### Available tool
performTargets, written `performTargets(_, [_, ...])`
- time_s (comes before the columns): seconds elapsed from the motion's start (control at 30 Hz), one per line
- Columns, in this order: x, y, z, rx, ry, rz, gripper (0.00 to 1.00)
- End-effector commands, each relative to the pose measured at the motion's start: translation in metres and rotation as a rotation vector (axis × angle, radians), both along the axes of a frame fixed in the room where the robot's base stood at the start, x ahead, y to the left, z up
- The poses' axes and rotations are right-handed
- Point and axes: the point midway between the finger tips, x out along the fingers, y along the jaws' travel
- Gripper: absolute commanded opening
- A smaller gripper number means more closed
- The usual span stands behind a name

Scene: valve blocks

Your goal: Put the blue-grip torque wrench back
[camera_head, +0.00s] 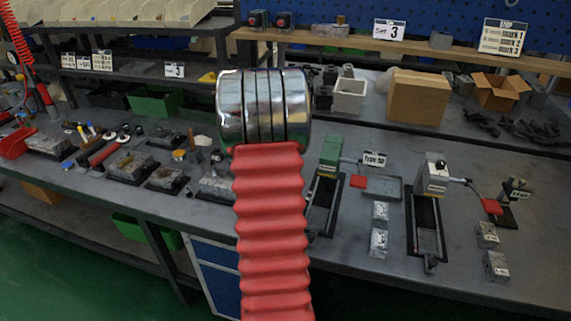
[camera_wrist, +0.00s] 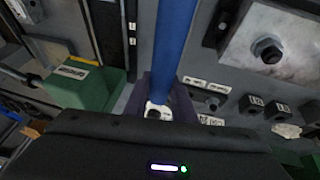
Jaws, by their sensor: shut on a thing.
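The blue-grip torque wrench (camera_wrist: 174,45) shows in the wrist view as a blue bar running from the top edge down to my gripper. Its near end is a pale cap with a dark centre. My gripper (camera_wrist: 163,97) is shut on the blue grip, with dark fingers at either side of it. The wrench's far end is out of the picture. In the head view my red, ribbed arm cover and shiny rings fill the middle, and neither my gripper nor the wrench can be made out there.
The wrist view shows a green block (camera_wrist: 85,92) at left and a metal block with a bolt (camera_wrist: 268,50) at right. On the grey bench (camera_head: 300,250) stand a green vise (camera_head: 328,155), a grey vise (camera_head: 434,178) and small metal blocks. A cardboard box (camera_head: 418,97) stands behind.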

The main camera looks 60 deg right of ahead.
Motion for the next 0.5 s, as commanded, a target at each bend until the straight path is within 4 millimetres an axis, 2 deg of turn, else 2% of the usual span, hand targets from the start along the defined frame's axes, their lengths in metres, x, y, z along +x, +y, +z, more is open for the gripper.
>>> performTargets(0.5, [0.000, -0.001, -0.037, 0.000, 0.000, -0.001, 0.00])
